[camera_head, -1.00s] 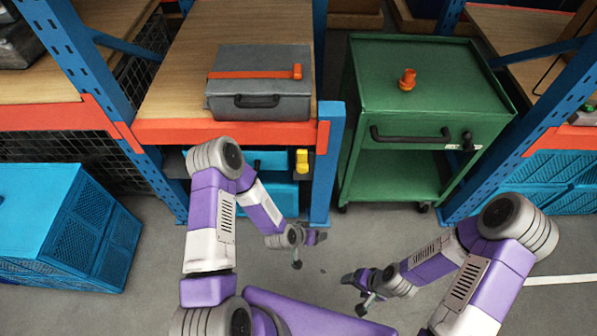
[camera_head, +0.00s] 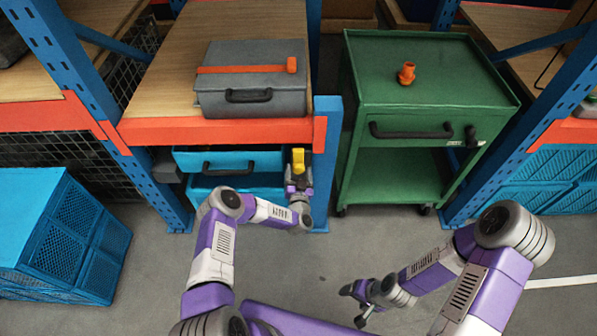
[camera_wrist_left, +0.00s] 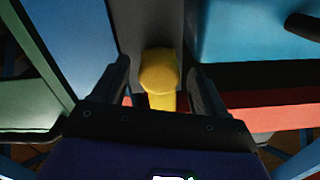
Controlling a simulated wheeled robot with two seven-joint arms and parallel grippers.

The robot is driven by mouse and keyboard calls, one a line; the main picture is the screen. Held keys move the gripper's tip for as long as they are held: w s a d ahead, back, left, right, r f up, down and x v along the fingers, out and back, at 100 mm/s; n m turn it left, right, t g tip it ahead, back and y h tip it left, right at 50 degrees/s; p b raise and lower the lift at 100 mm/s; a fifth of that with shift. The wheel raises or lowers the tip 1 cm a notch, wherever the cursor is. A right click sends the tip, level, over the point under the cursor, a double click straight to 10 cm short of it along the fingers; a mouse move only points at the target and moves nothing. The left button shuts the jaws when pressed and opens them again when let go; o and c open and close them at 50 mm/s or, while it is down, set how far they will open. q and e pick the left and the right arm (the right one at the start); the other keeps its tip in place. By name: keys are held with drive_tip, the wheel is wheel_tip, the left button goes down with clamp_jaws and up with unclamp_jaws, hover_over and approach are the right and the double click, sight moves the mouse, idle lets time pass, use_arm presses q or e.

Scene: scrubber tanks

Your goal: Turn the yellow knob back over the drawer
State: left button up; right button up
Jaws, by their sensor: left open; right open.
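The yellow knob (camera_head: 298,157) sits on the dark panel at the right side of the blue drawers, under the orange shelf beam. In the left wrist view the yellow knob (camera_wrist_left: 160,73) lies between my two open fingers, with a gap on each side. My left gripper (camera_head: 297,180) is open just below the knob; its fingers also show in the left wrist view (camera_wrist_left: 159,88). The blue drawer (camera_head: 230,160) with a black handle is left of the knob. My right gripper (camera_head: 357,299) is open and empty above the floor.
A grey case (camera_head: 252,80) with an orange strap lies on the wooden shelf above. A blue post (camera_head: 325,165) stands close right of the knob. A green cabinet (camera_head: 425,75) carries an orange fitting (camera_head: 406,73). Blue crates (camera_head: 65,230) stand at left.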

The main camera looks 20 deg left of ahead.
use_arm(q)
drive_tip(key=shift+x, duration=0.95)
clamp_jaws()
drive_tip(key=shift+s, duration=0.1)
